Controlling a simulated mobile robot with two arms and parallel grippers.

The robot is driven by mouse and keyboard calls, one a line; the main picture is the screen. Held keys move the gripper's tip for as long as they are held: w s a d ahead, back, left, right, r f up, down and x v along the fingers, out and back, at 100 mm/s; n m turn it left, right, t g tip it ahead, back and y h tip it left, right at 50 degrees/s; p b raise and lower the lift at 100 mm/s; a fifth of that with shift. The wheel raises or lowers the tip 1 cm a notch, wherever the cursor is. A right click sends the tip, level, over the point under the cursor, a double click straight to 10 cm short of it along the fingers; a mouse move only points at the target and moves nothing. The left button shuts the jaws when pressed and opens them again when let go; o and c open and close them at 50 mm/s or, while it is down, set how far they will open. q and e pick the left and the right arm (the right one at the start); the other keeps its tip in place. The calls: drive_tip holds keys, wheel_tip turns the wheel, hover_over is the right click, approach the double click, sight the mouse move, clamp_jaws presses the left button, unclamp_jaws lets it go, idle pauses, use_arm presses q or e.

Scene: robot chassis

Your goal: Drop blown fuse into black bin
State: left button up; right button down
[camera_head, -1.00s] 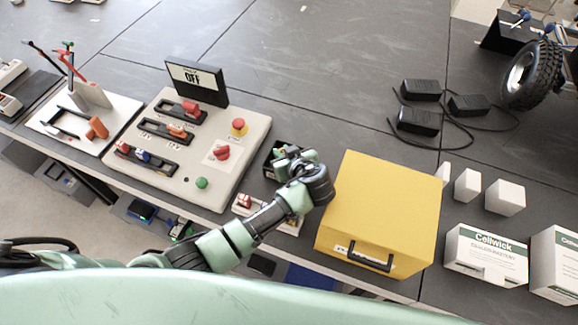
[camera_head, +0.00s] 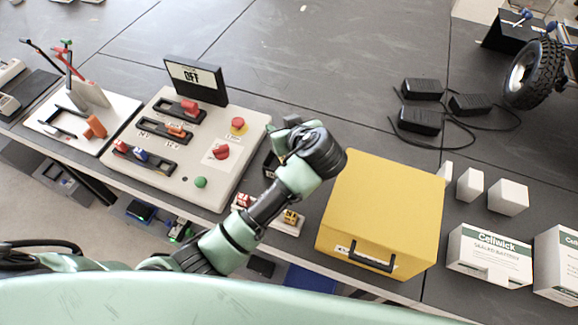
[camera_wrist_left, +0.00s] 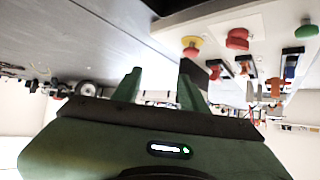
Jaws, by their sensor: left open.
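My left gripper (camera_head: 290,122) is above the table, just right of the grey fuse panel (camera_head: 232,175). Its two green fingers (camera_wrist_left: 157,85) stand apart in the left wrist view, with nothing seen between them. The black bin (camera_head: 270,165) is between the panel and the yellow box, mostly hidden under my left arm; its inside is not visible. The panel holds red, orange and blue fuses in black holders, among them a red one (camera_head: 190,106) and an orange one (camera_head: 176,130). I cannot tell which fuse is blown. My right gripper is not in view.
A yellow box (camera_head: 385,205) stands close on the right. A white tray (camera_head: 285,227) with red and yellow fuses lies at the front edge. The OFF display (camera_head: 196,80) rises behind the panel. The table behind is clear up to black adapters (camera_head: 420,120).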

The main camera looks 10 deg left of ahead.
use_arm(q)
wheel_tip(320, 180, up, 10)
drive_tip(key=b, duration=0.1)
drive_tip(key=shift+f, duration=0.25)
